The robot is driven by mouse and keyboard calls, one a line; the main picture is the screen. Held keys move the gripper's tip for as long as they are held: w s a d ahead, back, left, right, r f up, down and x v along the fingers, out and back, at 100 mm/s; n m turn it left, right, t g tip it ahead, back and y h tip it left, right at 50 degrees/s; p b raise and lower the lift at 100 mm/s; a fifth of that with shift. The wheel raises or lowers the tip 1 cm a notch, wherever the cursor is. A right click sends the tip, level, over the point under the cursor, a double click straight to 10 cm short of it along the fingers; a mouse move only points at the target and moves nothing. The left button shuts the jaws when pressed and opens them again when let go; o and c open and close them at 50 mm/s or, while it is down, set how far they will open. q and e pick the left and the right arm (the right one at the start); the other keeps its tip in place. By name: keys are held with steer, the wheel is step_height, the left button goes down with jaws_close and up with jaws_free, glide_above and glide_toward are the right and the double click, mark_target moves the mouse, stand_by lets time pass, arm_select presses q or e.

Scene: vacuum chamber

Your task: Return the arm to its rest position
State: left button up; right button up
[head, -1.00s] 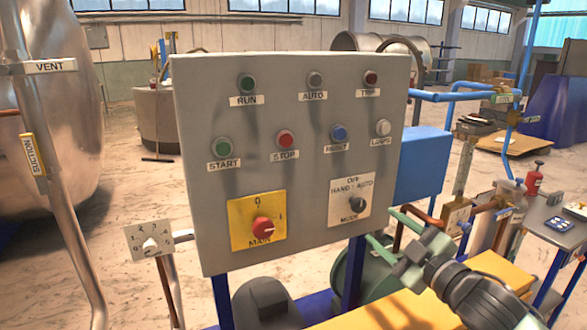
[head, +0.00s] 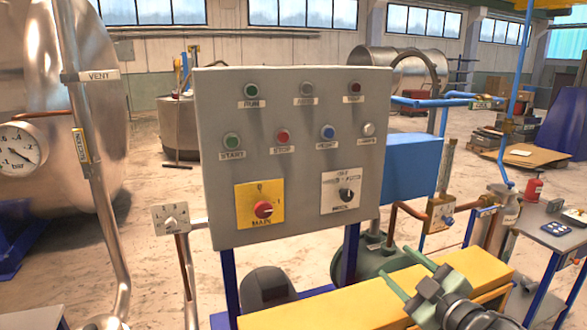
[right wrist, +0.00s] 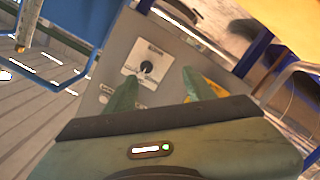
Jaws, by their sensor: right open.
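My right gripper (head: 398,264) is open and empty in the head view, low at the right, over the yellow surface and below the control panel. The right wrist view shows its two green fingers (right wrist: 160,92) spread apart, with nothing between them. The grey control panel (head: 225,115) stands upright in the middle of the head view. It carries the red MAIN knob (head: 263,209) on a yellow plate and the black MODE knob (head: 346,195) on a white plate. The MODE plate (right wrist: 146,61) also shows beyond the fingers in the right wrist view. My left gripper is out of view.
A yellow-topped bench (head: 325,306) lies under my right gripper. Copper and blue pipes and a small side table (head: 552,228) stand at the right. A large metal tank (head: 100,150) and a pressure gauge (head: 22,154) stand at the left. Open floor lies behind the panel.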

steer(key=s+a+f+m+g+h, duration=0.1)
steer(key=s+f+m+g+h, duration=0.15)
steer(key=s+f, duration=0.6)
steer(key=s+a+f+m+g+h, duration=0.1)
steer(key=s+f+m+g, duration=0.4)
steer(key=f, duration=0.7)
steer(key=s+f+m+g+h, duration=0.15)
steer(key=s+f, duration=0.25)
steer(key=s, duration=0.6)
steer(key=s+f+m+g, duration=0.1)
steer(key=s+f+g, duration=0.3)
steer(key=s, duration=0.5)
step_height(320, 180, down, 27)
steer(key=s+b, duration=0.1)
steer(key=b, duration=0.1)
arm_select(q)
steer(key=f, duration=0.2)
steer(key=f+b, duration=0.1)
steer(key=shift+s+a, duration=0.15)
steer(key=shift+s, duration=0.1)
arm_select(e)
steer(key=s+d+f+g, duration=0.1)
steer(key=s+d+f, duration=0.1)
steer(key=s+f, duration=0.6)
steer(key=s+d+f+g, duration=0.1)
steer(key=s+f, duration=0.8)
steer(key=f, duration=0.2)
steer(key=shift+s+d+n, duration=0.3)
steer(key=shift+d, duration=0.05)
